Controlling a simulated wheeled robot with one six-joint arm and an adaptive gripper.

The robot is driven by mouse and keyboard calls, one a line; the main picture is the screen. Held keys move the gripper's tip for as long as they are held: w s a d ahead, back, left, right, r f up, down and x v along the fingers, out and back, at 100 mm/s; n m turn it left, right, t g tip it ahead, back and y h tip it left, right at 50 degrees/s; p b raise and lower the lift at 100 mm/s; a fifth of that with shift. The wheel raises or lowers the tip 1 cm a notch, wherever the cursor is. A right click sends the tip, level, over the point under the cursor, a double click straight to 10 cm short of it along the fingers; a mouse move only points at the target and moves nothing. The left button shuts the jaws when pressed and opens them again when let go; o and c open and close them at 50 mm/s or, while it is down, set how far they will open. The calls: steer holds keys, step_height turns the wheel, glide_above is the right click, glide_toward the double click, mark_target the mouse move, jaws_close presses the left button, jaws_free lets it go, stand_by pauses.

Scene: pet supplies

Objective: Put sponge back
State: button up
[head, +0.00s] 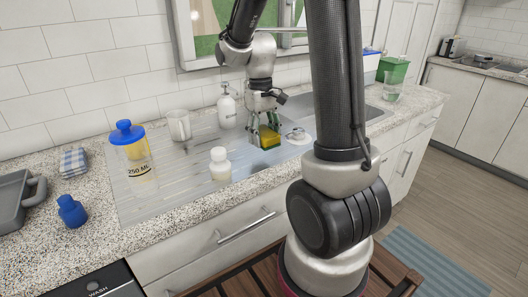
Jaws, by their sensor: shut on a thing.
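In the head view, my gripper (266,122) points down over the right part of the ribbed metal drainboard, near the sink. Its fingers are shut on a sponge (269,140) with a yellow side and a dark green side. The sponge is low, close to the board; I cannot tell whether it touches it.
A white soap dispenser (227,108), a pale mug (178,125), a white bottle (220,164) and a blue-lidded jar (133,150) stand left of my gripper. A small round lid-like thing (297,136) lies just right.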

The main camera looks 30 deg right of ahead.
mark_target(265, 158)
step_height(265, 158, down, 5)
steer(key=shift+f, duration=0.15)
steer(key=shift+s+f, duration=0.1)
steer(key=shift+f, duration=0.2)
steer(key=o, duration=1.1)
steer(key=shift+c, duration=0.2)
